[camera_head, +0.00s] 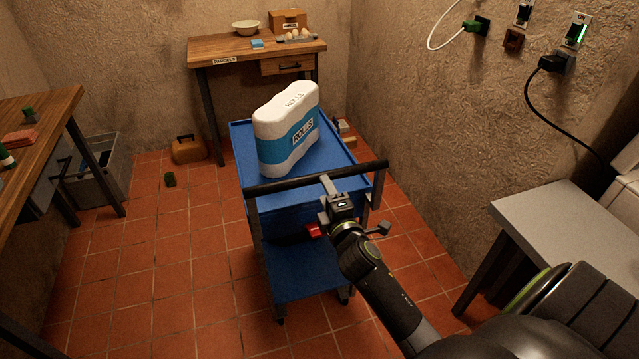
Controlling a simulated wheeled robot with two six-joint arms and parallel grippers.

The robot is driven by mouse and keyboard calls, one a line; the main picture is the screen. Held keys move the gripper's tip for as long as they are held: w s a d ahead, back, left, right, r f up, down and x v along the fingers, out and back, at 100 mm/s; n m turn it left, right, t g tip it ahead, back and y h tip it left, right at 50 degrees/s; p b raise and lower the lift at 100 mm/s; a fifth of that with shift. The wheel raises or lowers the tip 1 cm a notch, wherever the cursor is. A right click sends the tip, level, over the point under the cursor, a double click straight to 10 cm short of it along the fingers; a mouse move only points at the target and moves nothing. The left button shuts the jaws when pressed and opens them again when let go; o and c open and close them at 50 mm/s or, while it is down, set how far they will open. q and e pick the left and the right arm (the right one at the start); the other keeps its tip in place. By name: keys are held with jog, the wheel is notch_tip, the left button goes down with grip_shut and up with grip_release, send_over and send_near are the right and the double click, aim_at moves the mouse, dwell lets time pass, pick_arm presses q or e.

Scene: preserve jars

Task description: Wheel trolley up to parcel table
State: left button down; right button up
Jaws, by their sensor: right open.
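The blue trolley (308,286) stands mid-floor, with a black push bar (285,184) at its near end. It carries a large white and blue pack marked ROLLS (288,128) upright on its top tray. The wooden parcel table (225,45), labelled PARCELS, stands against the back wall, beyond the trolley with floor between them. My right gripper (331,194) is open at the push bar, right of its middle. One finger shows over the bar; I cannot tell whether it touches. My left gripper is out of view.
A bowl (245,27), a cardboard box (288,18) and eggs (297,35) are on the parcel table. A grey table (570,225) stands at right; floor left of the trolley is mostly clear.

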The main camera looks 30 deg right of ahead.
jog(key=b+x, duration=0.1)
jog(key=x, duration=0.5)
jog(key=shift+w+d, duration=0.1)
jog(key=shift+w, duration=0.05)
grip_shut()
jog(key=shift+f, duration=0.1)
dwell(1.1)
